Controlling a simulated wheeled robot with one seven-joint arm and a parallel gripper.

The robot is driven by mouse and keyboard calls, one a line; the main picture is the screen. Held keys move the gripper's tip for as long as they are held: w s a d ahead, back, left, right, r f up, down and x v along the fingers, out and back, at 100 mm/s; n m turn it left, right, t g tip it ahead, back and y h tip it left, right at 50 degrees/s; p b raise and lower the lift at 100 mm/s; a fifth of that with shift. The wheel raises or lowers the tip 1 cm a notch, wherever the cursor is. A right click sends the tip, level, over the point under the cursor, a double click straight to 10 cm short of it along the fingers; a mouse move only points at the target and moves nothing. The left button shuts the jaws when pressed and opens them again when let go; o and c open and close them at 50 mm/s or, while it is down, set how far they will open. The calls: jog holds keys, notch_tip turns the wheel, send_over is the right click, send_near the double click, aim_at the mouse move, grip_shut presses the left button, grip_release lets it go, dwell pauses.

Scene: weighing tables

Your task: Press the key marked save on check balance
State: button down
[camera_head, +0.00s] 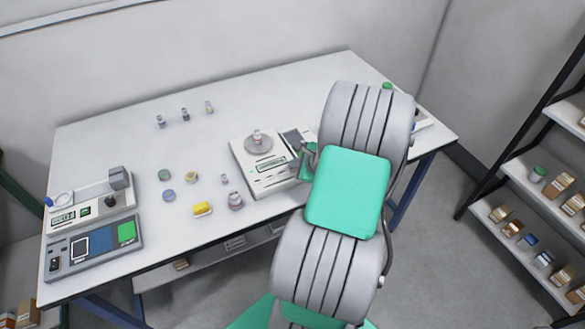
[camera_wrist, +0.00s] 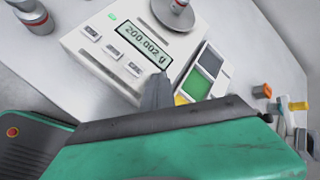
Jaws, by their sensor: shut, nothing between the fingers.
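A white balance (camera_head: 245,170) stands in the middle of the table, with a small weight (camera_head: 257,136) on its round pan (camera_head: 259,149). In the wrist view the balance (camera_wrist: 75,41) fills the upper middle. Its display (camera_wrist: 143,44) reads 200.002 g. Several light keys, one of them a key (camera_wrist: 133,69) near the gripper, line its front; their labels are too small to read. My gripper (camera_wrist: 158,91) is shut and empty, its dark tip in front of the display's lower right corner. Whether it touches the balance cannot be told. In the head view my arm mostly hides the gripper.
A panel with green and white fields (camera_wrist: 203,75) is right of the display. At the table's left end stand another device with a display (camera_head: 90,208) and a blue-grey panel box (camera_head: 95,248). Shelves (camera_head: 525,185) stand at right.

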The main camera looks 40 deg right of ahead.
jog(key=shift+r, duration=0.1)
jog(key=shift+r+p, duration=0.65)
jog(key=shift+p, duration=0.1)
notch_tip(320, 180, up, 5)
jog(key=p, duration=0.4)
dwell(0.4)
